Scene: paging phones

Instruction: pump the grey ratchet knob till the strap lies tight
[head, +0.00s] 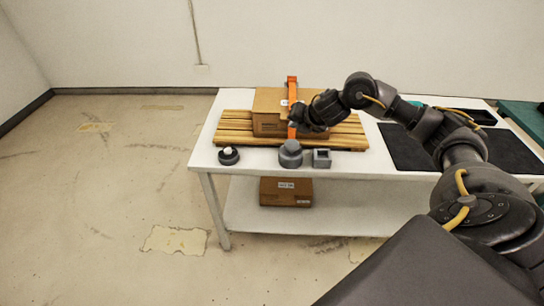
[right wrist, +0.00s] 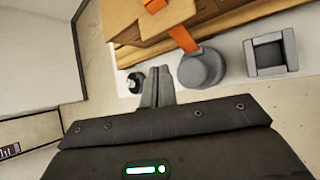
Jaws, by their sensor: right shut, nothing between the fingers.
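The grey ratchet knob (head: 290,154) stands at the front edge of the white table, with a round cap on a wider base. It also shows in the right wrist view (right wrist: 203,68). The orange strap (head: 292,90) runs over the cardboard box (head: 268,103) and down its front to the knob. My arm hides part of the strap, and I cannot tell how tight it lies. My right gripper (head: 295,121) is above and behind the knob in the head view. Its fingers (right wrist: 157,88) are shut and empty, apart from the knob. My left gripper is out of view.
The box sits on wooden slats (head: 232,128). A grey square socket (head: 321,158) is right of the knob, and a dark round piece with a white top (head: 228,155) is left. A black mat (head: 402,150) lies right. Another box (head: 286,192) is on the lower shelf.

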